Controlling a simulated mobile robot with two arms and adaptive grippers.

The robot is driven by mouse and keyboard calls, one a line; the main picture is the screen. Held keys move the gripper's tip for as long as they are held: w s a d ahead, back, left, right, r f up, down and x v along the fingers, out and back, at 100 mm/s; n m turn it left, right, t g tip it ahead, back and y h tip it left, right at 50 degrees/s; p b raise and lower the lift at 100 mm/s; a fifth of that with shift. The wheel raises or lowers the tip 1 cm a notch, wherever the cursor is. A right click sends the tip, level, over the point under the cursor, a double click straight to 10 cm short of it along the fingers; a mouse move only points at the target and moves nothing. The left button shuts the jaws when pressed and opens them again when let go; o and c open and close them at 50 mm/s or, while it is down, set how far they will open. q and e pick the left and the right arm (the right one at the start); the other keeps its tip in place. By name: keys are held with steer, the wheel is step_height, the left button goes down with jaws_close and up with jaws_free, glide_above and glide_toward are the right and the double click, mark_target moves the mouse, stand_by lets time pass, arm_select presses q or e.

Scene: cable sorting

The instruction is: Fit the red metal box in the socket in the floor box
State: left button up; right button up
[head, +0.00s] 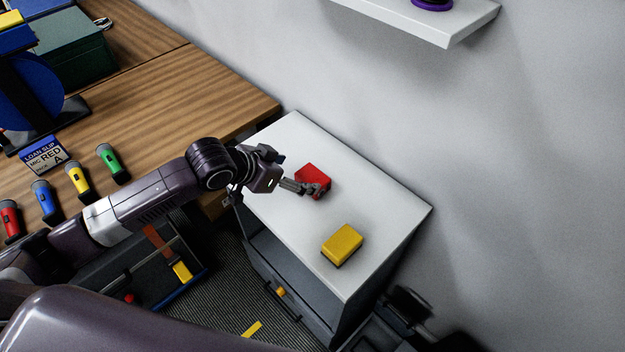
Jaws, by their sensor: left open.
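A red box (316,174) sits on the white top of a small cabinet (385,205). My left gripper (314,189) reaches in from the left, with its open fingers at the near side of the red box, partly covering it. I cannot tell whether the fingers touch it. A dark open container with a blue edge (183,291) stands low under my left arm; its inside is mostly hidden, and I cannot make out a socket or tell whether it is the floor box. My right gripper is not in view.
A yellow box (342,244) sits on the same cabinet top, nearer the front. A wooden desk (190,85) at left holds a loan slip sign (43,154) and several coloured handles. A white wall shelf (440,22) hangs above right. The cabinet top's right side is clear.

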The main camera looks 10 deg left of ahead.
mark_target(311, 177)
arm_select(q)
steer(key=x, duration=0.3)
steer(key=p+x, duration=0.1)
steer(key=x, duration=0.3)
steer(key=shift+s+d+f, duration=0.1)
steer(key=shift+s+f, duration=0.1)
steer(key=shift+f, duration=0.15)
steer(key=shift+r, duration=0.1)
steer(key=c, duration=1.6)
